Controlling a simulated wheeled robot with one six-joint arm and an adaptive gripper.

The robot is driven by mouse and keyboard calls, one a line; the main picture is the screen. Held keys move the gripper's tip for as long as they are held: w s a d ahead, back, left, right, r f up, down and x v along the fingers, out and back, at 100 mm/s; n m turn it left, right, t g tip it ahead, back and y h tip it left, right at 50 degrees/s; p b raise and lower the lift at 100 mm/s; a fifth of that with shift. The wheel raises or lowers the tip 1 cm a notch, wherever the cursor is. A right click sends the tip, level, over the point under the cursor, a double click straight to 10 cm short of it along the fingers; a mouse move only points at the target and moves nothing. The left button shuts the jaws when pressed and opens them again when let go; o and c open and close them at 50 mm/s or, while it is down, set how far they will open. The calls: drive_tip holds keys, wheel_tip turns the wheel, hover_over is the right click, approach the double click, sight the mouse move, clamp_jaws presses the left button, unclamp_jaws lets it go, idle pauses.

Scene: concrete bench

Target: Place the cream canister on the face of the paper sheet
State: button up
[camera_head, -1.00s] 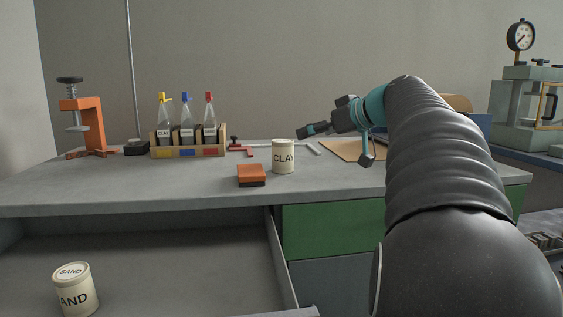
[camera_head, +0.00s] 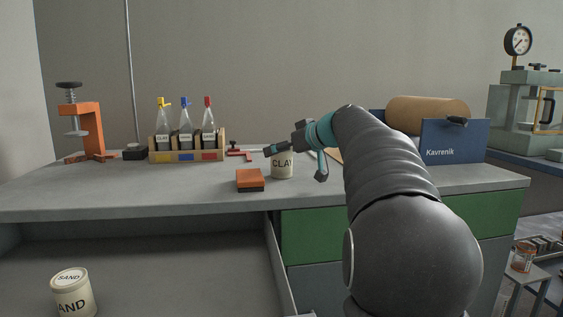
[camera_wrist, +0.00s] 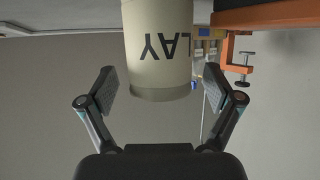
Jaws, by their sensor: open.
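A cream canister lettered CLAY (camera_head: 282,170) stands upright on the grey bench, its upper part partly covered by my gripper (camera_head: 296,162). In the wrist view the canister (camera_wrist: 160,50) appears upside down, centred ahead of my gripper (camera_wrist: 161,88). The fingers are spread wide on either side, with a gap to the canister on both sides. A tan sheet (camera_head: 337,156) lies on the bench right of the canister; my arm hides most of it.
An orange block (camera_head: 250,180) lies just left of the CLAY canister. A bottle rack (camera_head: 187,155), an orange clamp (camera_head: 88,130) and a red tool (camera_head: 238,153) are farther back. A blue Kavrenik box (camera_head: 454,142) with a brown roll (camera_head: 428,112) stands right of my arm.

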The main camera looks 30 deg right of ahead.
drive_tip(key=shift+w+a, duration=0.1)
drive_tip(key=shift+w, duration=0.1)
drive_tip(key=c, duration=1.7)
